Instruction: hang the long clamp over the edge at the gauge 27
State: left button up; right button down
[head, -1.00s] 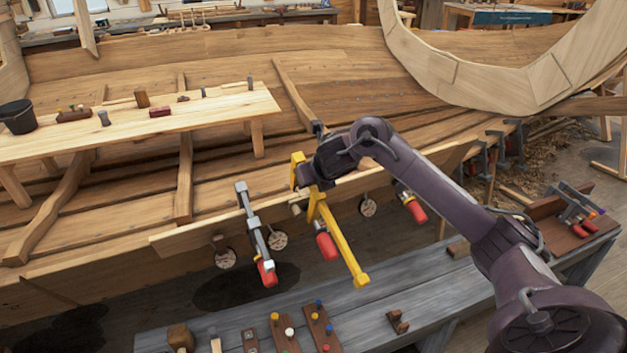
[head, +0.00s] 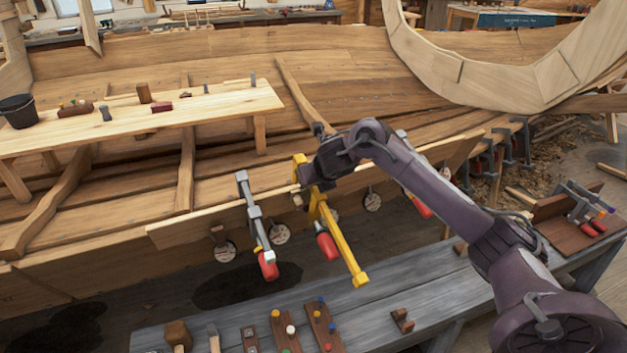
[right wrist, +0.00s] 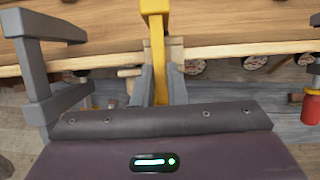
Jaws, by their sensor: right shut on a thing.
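The long clamp (head: 341,243) is yellow, with a red handle (head: 327,246) beside its bar. My right gripper (head: 312,176) is shut on its bar near the top. In the right wrist view the yellow bar (right wrist: 158,60) stands between my fingers (right wrist: 158,88). Its head overlaps the plank edge (head: 190,228) in the picture; I cannot tell whether it touches. Round gauges hang below the edge: two to the left (head: 224,251) (head: 280,234) and one to the right (head: 372,202). Their numbers are too small to read. My left gripper is out of view.
A grey clamp (head: 254,212) with a red handle hangs on the edge just left of the yellow one. Another (head: 423,209) is partly behind my right arm. A grey bench (head: 370,302) with pegged blocks stands in front, and a plank table (head: 200,110) stands behind.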

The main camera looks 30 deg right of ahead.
jog(key=shift+r, duration=0.15)
dwell(0.3)
jog(key=shift+s, duration=0.15)
jog(key=c, duration=1.4)
grip_release()
jog(key=shift+o, duration=0.2)
jog(key=shift+s+a+f, duration=0.1)
jog(key=shift+f, duration=0.35)
jog(key=shift+s+r, duration=0.2)
jog(key=shift+r, duration=0.25)
jog(key=v, duration=0.7)
jog(key=shift+r+b, duration=0.1)
jog(key=shift+b, duration=0.2)
